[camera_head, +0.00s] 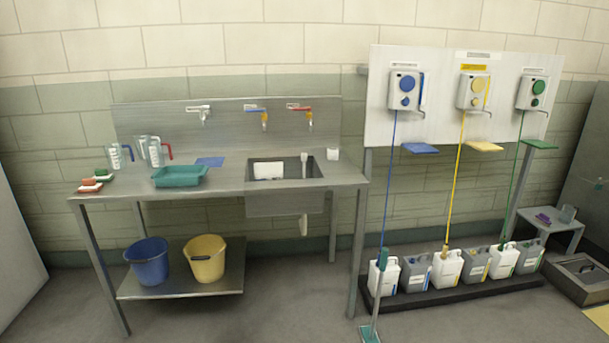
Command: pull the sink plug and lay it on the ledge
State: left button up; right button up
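The steel sink (285,183) is set into the right part of a steel bench in the head view. A light grey upright piece (304,158) with a wider top stands at the right side of the basin; I cannot tell whether it is the plug. A white block-like thing (268,170) shows at the left of the basin. The basin floor is mostly hidden. The flat steel ledge (345,172) right of the sink carries a small white container (332,154) at its back. Neither of my grippers is in view.
Taps (264,118) hang above the bench. A teal tray (180,176), a blue cloth (210,162), jugs (155,152) and brushes (90,186) occupy its left part. Buckets (204,262) stand below. Right are dispensers (405,90), canisters (447,268) and a squeegee (369,333).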

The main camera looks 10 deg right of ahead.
aim_at(343, 174)
jog(key=i+u, duration=0.15)
jog(key=i, duration=0.5)
jog(key=i+l+u, duration=0.1)
jog(key=i, duration=0.55)
